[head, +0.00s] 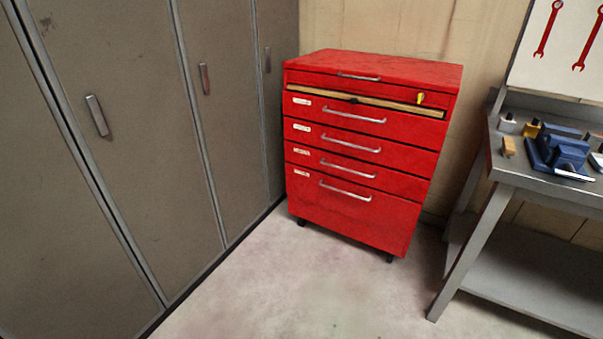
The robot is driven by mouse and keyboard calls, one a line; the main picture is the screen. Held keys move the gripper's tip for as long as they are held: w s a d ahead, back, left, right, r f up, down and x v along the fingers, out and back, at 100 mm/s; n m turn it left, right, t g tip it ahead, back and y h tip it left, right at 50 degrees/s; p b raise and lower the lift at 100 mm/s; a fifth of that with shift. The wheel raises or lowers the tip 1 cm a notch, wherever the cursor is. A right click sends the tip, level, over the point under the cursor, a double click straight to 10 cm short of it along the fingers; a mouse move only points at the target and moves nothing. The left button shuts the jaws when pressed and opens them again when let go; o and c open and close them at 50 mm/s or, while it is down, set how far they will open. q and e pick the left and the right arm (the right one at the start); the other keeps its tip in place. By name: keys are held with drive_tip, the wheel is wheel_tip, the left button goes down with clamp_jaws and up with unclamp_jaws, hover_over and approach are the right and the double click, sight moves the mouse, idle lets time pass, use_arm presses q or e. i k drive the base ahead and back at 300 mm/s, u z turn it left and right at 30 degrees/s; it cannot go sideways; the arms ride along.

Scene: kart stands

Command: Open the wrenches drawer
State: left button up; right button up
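A red tool cabinet (353,157) with several drawers stands in the corner, with silver bar handles. A top drawer (380,90) has a handle and a yellow key or tag (420,98) near its right side. Below it is a wooden-coloured strip (365,99). Neither of my grippers is in view.
Tall grey-brown lockers (110,130) line the left side, close to the cabinet. A metal workbench (520,180) with a blue vise (563,152) stands at the right, under a board with red wrench pictures (549,28). The concrete floor (290,285) in front is clear.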

sight(423, 131)
drive_tip(key=k, duration=0.45)
drive_tip(key=z, duration=1.15)
drive_tip(key=i, duration=1.7)
drive_tip(key=u, duration=0.1)
